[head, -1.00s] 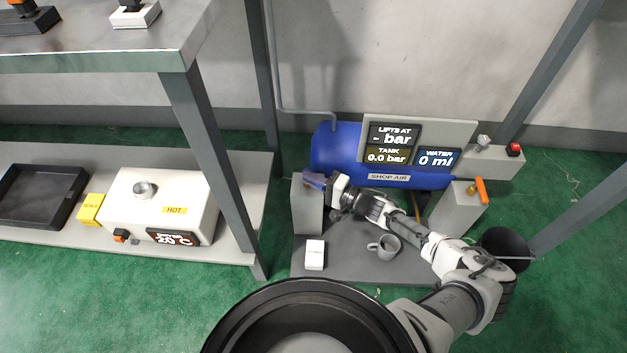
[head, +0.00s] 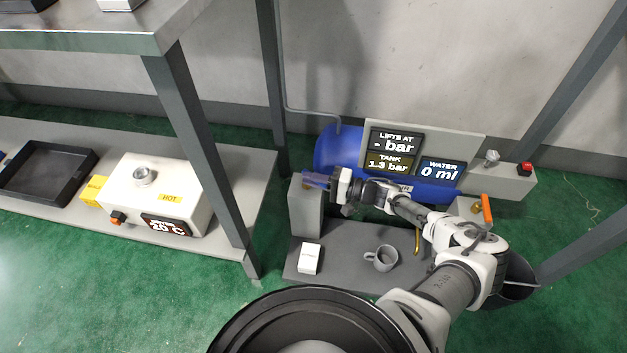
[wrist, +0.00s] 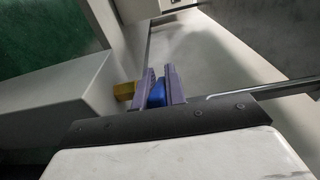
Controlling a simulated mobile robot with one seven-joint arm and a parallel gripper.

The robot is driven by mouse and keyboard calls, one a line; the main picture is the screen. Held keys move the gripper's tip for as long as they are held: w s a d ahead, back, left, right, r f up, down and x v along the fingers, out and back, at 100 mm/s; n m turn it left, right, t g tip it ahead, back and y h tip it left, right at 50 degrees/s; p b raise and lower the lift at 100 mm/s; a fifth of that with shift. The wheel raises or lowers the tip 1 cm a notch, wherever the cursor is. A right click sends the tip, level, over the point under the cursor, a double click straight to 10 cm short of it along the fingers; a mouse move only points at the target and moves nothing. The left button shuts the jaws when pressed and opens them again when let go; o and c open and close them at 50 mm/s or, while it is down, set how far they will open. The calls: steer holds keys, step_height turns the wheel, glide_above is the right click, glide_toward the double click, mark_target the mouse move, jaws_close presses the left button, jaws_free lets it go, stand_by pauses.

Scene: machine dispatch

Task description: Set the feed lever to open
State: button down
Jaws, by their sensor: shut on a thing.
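My gripper (head: 316,180) reaches left to the top of the grey post at the left end of the shop air unit. In the wrist view, my gripper's purple fingers (wrist: 160,87) are shut on a blue handle (wrist: 156,94), which looks like the feed lever. A brass fitting (wrist: 124,91) shows just left of the fingers, beside the pale post. The fingers hide much of the handle, so its exact angle is unclear. The blue tank (head: 335,150) stands behind; its display (head: 391,163) reads 1.3 bar.
An orange lever (head: 487,208) stands on the right post, with a red button (head: 525,168) behind it. A grey mug (head: 381,259) and a white box (head: 310,258) sit on the base plate. The shelf leg (head: 205,150) rises to the left.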

steer(key=shift+w+d+n+g, duration=0.25)
steer(key=shift+n+g, duration=0.35)
steer(key=shift+g, duration=0.3)
steer(key=c, duration=1.7)
jaws_free()
steer(key=shift+s, duration=0.1)
steer(key=d, duration=0.4)
steer(key=s+d, duration=0.1)
steer(key=d, duration=0.4)
steer(key=s+d, duration=0.1)
steer(key=d, duration=0.3)
steer(key=shift+s+d, duration=0.25)
